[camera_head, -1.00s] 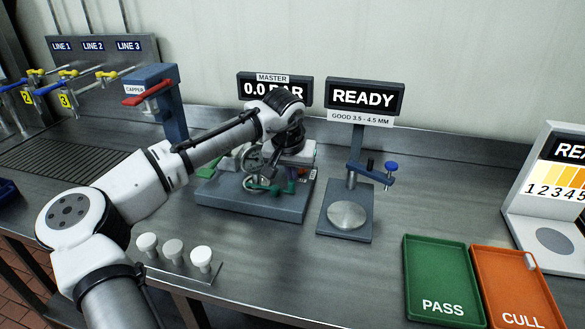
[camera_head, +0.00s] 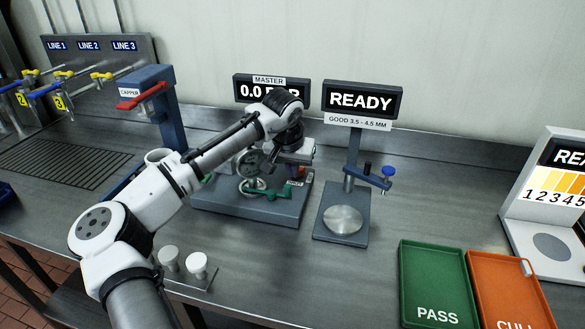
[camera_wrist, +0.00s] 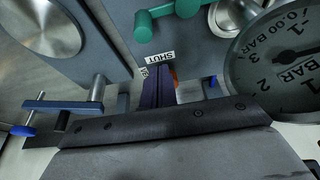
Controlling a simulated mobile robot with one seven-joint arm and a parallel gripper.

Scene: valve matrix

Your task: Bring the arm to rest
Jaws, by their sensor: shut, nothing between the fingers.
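My gripper (camera_head: 300,168) hangs over the right part of the valve test stand (camera_head: 240,206), below the 0.0 BAR display (camera_head: 252,91). In the wrist view my gripper's dark fingers (camera_wrist: 158,88) are together with nothing between them, near the SHUT label. Green valve handles (camera_head: 276,191) show below the gripper; a green handle also shows at the top of the wrist view (camera_wrist: 165,15). The gauge (camera_wrist: 285,65) fills the right of the wrist view. My arm reaches in from the lower left, bent at the elbow. Whether the fingers touch the stand cannot be told.
A thickness gauge stand (camera_head: 341,225) with a READY display (camera_head: 360,99) stands just right of the test stand. The green PASS tray (camera_head: 437,275) and orange CULL tray (camera_head: 508,285) lie farther right. White knobs (camera_head: 197,264) stand near the front edge. The red-handled capper (camera_head: 155,95) stands behind my arm.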

